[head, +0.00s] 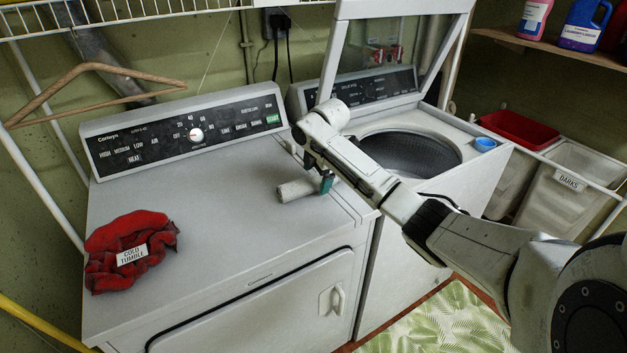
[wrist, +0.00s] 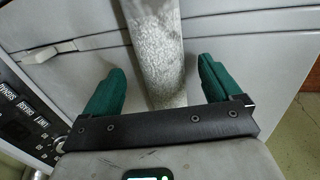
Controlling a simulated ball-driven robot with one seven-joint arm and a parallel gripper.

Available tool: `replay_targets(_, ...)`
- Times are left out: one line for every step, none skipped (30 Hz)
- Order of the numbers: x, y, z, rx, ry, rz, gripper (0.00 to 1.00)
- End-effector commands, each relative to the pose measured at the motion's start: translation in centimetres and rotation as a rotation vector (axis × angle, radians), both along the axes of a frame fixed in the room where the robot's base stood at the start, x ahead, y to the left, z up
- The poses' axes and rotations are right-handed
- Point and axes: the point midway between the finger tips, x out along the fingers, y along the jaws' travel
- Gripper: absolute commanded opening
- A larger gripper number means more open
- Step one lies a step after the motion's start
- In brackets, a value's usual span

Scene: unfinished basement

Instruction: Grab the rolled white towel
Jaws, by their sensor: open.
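The rolled white towel (head: 296,190) lies on top of the dryer, near its right side. In the wrist view the towel (wrist: 158,50) is a pale, textured roll running from the top edge down between my green fingers. My gripper (head: 318,174) is at the towel's right end, pointing down at the dryer top. It also shows in the wrist view (wrist: 162,65), with its fingers spread on either side of the towel and gaps to both. The towel's near end is hidden behind the dark gripper bar.
A red folded cloth (head: 130,250) with a tag lies at the dryer top's left. The dryer's control panel (head: 190,130) rises behind. The open washer (head: 410,150) stands to the right with a blue cap (head: 485,143). The dryer top's middle is clear.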

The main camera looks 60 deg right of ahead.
Motion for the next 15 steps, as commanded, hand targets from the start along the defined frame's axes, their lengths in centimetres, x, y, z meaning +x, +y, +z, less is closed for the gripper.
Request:
replay_targets(0.08,-0.04,-0.46,0.000,0.002,0.001,0.91)
replay_targets(0.15,-0.07,-0.68,0.000,0.002,0.001,0.91)
replay_targets(0.18,-0.12,-0.90,0.000,0.002,0.001,0.91)
replay_targets(0.21,-0.13,-1.00,0.000,0.002,0.001,0.91)
replay_targets(0.22,-0.14,-1.06,0.000,0.002,0.001,0.91)
replay_targets(0.24,-0.15,-1.08,-0.001,0.001,0.001,0.91)
replay_targets(0.24,-0.14,-1.09,-0.001,0.001,0.001,0.91)
replay_targets(0.24,-0.14,-1.08,0.000,0.000,0.001,0.91)
replay_targets(0.24,-0.13,-1.08,0.000,0.000,0.001,0.91)
replay_targets(0.24,-0.13,-1.08,0.000,0.000,0.001,0.91)
replay_targets(0.24,-0.13,-1.08,0.000,0.000,0.001,0.90)
replay_targets(0.25,-0.14,-1.06,0.000,0.000,0.001,0.86)
replay_targets(0.25,-0.14,-1.06,0.000,0.000,0.001,0.84)
replay_targets(0.25,-0.13,-1.05,-0.001,0.001,0.001,0.81)
replay_targets(0.25,-0.13,-1.05,0.000,0.000,0.001,0.77)
